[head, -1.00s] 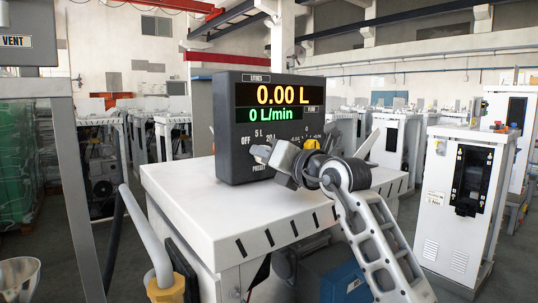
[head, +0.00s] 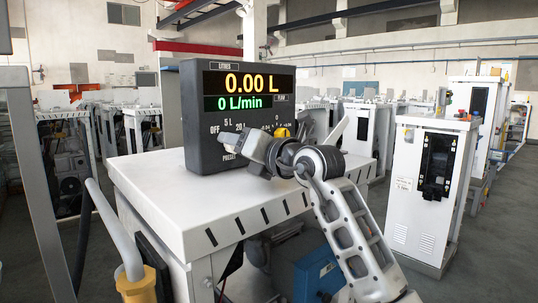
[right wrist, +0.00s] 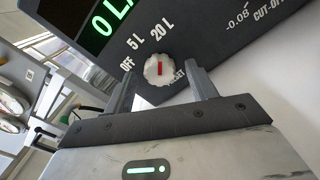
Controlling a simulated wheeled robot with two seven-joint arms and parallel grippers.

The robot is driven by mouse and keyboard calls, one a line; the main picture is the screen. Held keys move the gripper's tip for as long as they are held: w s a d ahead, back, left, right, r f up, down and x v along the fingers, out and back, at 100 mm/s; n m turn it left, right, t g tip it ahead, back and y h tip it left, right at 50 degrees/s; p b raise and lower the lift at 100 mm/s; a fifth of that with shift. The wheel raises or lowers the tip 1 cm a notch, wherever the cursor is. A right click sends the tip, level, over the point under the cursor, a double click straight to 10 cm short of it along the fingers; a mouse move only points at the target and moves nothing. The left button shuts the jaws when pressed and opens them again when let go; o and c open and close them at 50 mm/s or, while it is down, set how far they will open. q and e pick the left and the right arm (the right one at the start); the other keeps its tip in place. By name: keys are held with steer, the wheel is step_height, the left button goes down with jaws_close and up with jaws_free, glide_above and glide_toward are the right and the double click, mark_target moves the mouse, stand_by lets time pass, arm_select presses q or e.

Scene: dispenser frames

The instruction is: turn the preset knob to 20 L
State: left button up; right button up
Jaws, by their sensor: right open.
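The dark dispenser head (head: 225,160) stands on a white cabinet and its display reads 0.00 L and 0 L/min. In the right wrist view the white round preset knob (right wrist: 153,80) has a red mark. The mark lies close to the line from the knob's centre up to the 20 L label (right wrist: 161,29); OFF and 5 L are to its left. My right gripper (right wrist: 161,77) is open, one finger on each side of the knob, with visible gaps. In the head view my right gripper (head: 247,150) is in front of the panel and hides the knob. My left gripper is not in view.
The white cabinet top (head: 215,208) is clear in front of the dispenser head. A grey hose with a yellow fitting (head: 137,285) stands at the left front. A blue box (head: 318,275) is low beside the cabinet. Another white cabinet (head: 430,190) stands at the right.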

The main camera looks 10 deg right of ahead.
steer(key=b+v, duration=0.3)
steer(key=v, duration=1.2)
steer(key=shift+a, duration=0.1)
